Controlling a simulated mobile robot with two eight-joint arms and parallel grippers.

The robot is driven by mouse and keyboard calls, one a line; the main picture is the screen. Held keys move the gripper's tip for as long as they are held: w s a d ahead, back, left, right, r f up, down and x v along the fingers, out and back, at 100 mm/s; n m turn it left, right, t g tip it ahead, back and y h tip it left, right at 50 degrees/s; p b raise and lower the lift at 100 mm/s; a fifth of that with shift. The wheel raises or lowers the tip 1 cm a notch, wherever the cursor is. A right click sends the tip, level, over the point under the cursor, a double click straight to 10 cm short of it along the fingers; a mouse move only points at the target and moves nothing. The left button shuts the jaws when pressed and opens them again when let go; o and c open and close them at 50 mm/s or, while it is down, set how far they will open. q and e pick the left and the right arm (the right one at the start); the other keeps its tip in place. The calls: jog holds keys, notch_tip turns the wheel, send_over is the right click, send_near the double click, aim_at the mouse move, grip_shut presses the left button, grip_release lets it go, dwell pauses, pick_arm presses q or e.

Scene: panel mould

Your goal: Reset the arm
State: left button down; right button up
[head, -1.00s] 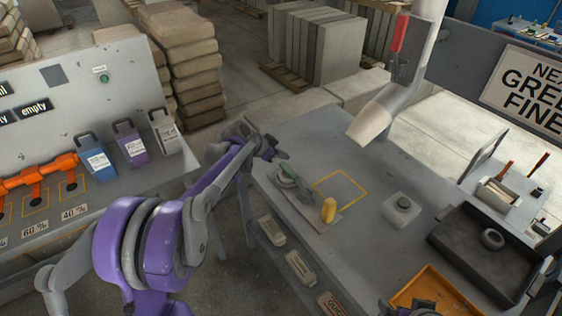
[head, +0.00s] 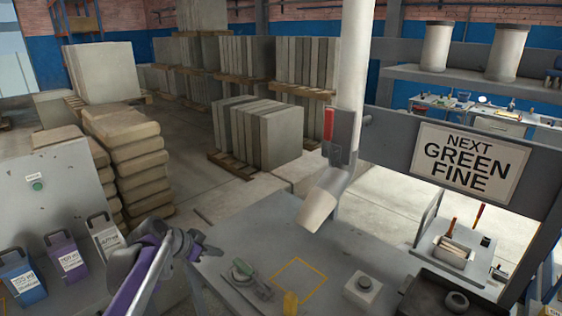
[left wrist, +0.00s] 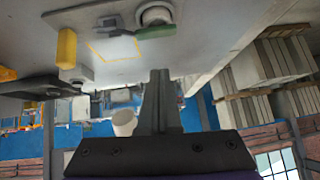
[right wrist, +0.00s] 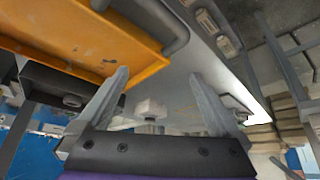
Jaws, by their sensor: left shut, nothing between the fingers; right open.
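My left gripper (head: 207,250) hangs in the air by the left edge of the grey table (head: 335,262) in the head view. In the left wrist view its fingers (left wrist: 160,75) are together with nothing between them. My right gripper (right wrist: 158,85) shows only in the right wrist view, its fingers spread apart and empty, near an orange tray (right wrist: 85,35). The right arm is out of the head view.
On the table are a green-handled device (head: 244,272), a yellow block (head: 290,302), a yellow square outline (head: 299,280) and a grey button box (head: 362,287). A chute (head: 322,200) hangs above. A dark tray (head: 440,298) stands right.

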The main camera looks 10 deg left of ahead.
pick_arm(q)
jog(key=s+d+f+n+y, duration=0.1)
jog(key=s+d+f+n, duration=0.1)
jog(key=s, duration=0.7)
jog(key=s+d+f+n+g+y, duration=0.1)
jog(key=s+d+f+n+y, duration=0.1)
jog(key=s, duration=0.8)
jog(key=s+d+f+n+y, duration=0.1)
jog(key=s+d+f+n, duration=0.2)
jog(key=s, duration=0.7)
notch_tip(320, 180, down, 2)
jog(key=shift+s+f+n+g+y, duration=0.2)
jog(key=shift+n+g+y, duration=0.1)
